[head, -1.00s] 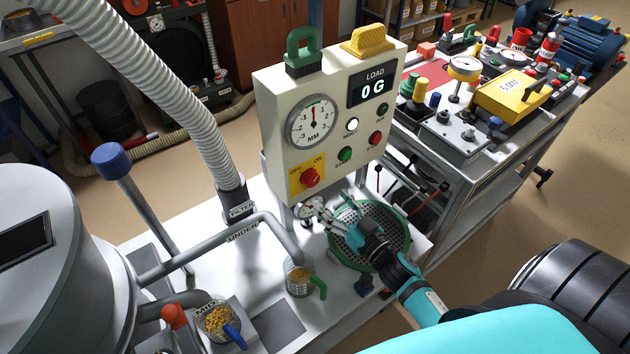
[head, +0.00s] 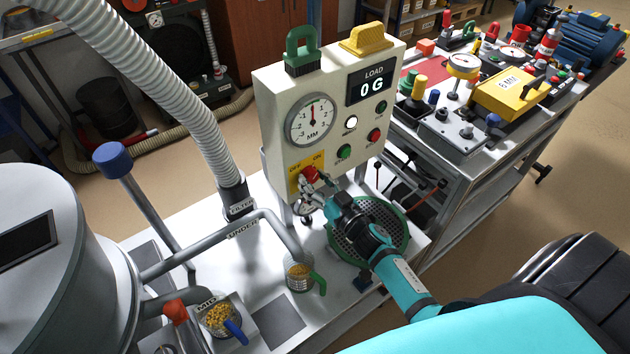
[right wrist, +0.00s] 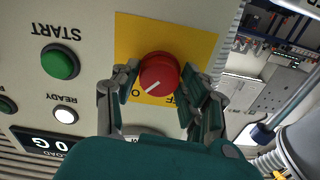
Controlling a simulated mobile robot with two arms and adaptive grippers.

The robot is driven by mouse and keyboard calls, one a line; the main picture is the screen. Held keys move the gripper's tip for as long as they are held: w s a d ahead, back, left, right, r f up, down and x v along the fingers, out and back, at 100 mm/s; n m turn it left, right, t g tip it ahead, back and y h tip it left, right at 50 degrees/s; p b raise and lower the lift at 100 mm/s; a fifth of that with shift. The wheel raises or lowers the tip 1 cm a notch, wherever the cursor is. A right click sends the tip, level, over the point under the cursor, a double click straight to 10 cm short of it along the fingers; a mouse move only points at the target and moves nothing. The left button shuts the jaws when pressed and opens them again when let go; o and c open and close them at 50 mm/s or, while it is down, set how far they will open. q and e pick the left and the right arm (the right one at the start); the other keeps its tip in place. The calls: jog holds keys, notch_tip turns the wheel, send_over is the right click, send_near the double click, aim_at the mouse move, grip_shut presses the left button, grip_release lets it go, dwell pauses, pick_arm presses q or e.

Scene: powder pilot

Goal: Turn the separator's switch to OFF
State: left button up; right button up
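The separator's switch is a red rotary knob (right wrist: 158,74) on a yellow plate (right wrist: 205,44) on the cream panel. It also shows in the head view as a red knob (head: 310,174), partly covered by my fingers. In the right wrist view, which is upside down, the knob's white mark points lower left, toward the ON side. The OFF letters are partly hidden by a finger. My left gripper is not in view.
Green START button (right wrist: 60,62) and white READY lamp (right wrist: 65,115) are close to the knob. A small dial gauge and a green-rimmed sieve (head: 400,240) are below the panel. A mesh cup (head: 299,277) stands on the bench; the load display reads 0 G.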

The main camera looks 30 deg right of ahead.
jog(key=c, duration=0.7)
jog(key=shift+o, duration=0.2)
jog(key=shift+n, duration=0.3)
jog(key=n, duration=0.3)
jog(key=shift+n+b, duration=0.3)
jog(key=shift+n, duration=0.1)
jog(key=n, duration=0.3)
jog(key=shift+d+n+b, duration=0.1)
jog(key=shift+n+b, duration=0.2)
jog(key=n+b, duration=0.1)
jog(key=n, duration=0.2)
jog(key=n+b, duration=0.1)
jog(key=n, duration=0.3)
jog(key=shift+n, duration=0.6)
